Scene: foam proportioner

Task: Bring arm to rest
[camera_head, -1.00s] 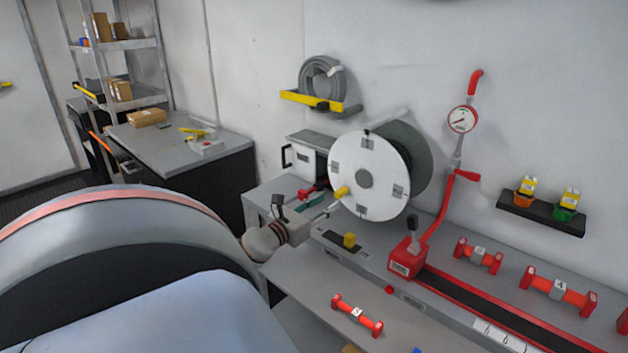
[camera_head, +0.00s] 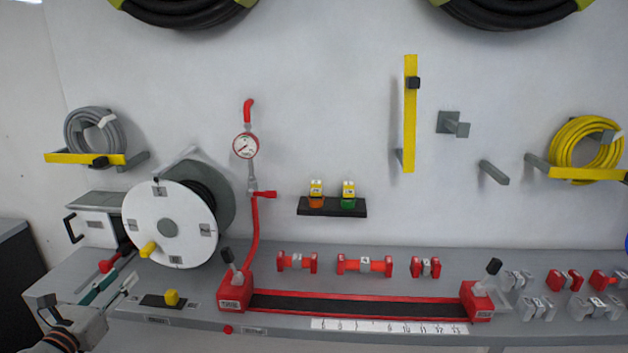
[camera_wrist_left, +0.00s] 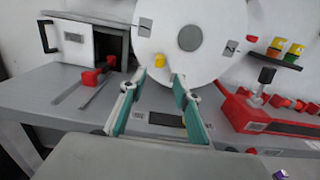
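My left arm comes in at the lower left of the head view. Its gripper (camera_head: 124,277) is over the left end of the grey bench (camera_head: 205,285), below and left of the white hose reel (camera_head: 168,228). The left wrist view shows the gripper (camera_wrist_left: 160,82) open, with two teal-padded fingers spread apart and nothing between them. The reel's yellow knob (camera_wrist_left: 159,60) shows just beyond the fingertips; I cannot tell whether they are clear of the reel. My right gripper is in neither view.
A white box with a black handle (camera_head: 98,227) stands left of the reel. A red track (camera_head: 355,304) with levers runs along the bench. Several red fittings (camera_head: 364,264) lie behind it. A gauge (camera_head: 245,145) on a red pipe rises behind.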

